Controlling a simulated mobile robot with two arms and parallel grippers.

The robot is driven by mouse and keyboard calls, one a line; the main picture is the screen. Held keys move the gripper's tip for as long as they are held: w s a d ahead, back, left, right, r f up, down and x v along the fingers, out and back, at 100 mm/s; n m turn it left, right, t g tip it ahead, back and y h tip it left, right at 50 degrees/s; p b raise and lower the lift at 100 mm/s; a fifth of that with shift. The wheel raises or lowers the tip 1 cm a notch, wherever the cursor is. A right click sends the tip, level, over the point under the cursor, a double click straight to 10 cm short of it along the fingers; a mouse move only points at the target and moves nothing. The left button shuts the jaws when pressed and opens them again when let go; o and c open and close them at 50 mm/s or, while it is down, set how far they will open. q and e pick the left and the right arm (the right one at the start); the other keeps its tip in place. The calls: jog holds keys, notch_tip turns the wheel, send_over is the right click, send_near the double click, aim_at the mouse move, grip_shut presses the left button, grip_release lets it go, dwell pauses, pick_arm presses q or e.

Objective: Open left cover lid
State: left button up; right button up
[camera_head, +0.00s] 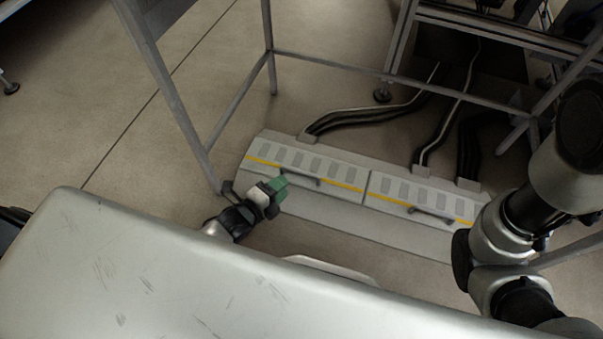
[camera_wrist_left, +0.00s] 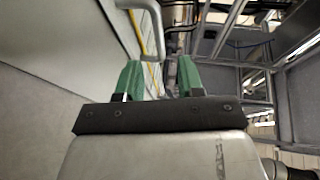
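The left cover lid (camera_head: 335,172) is a pale grey panel with grey slots and a yellow stripe, lying closed on a low floor housing. Its dark bar handle (camera_head: 300,178) is on the front side. My left gripper (camera_head: 281,186), with green fingers, is just left of this handle. In the left wrist view the two fingers (camera_wrist_left: 159,70) are apart with nothing between them. The grey curved handle (camera_wrist_left: 156,30) shows just beyond the fingertips, roughly in line with the gap. Contact cannot be told. My right gripper is out of view; only my right arm shows.
The right cover lid (camera_head: 420,196) with its own handle (camera_head: 431,214) is beside the left one. Cable conduits (camera_head: 375,114) run behind the housing. A metal frame leg (camera_head: 181,115) stands close to the housing's left end. Open floor (camera_head: 80,85) lies left.

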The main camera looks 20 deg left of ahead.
aim_at(300, 171)
pick_arm(q)
jog(key=b+x, duration=0.2)
jog(key=x, duration=0.1)
jog(key=b+x, duration=0.2)
jog(key=x, duration=0.2)
jog(key=shift+w+f, duration=0.15)
jog(key=shift+f, duration=0.1)
jog(key=shift+w+d, duration=0.3)
jog(key=shift+w, duration=0.1)
jog(key=shift+r, duration=0.1)
grip_shut()
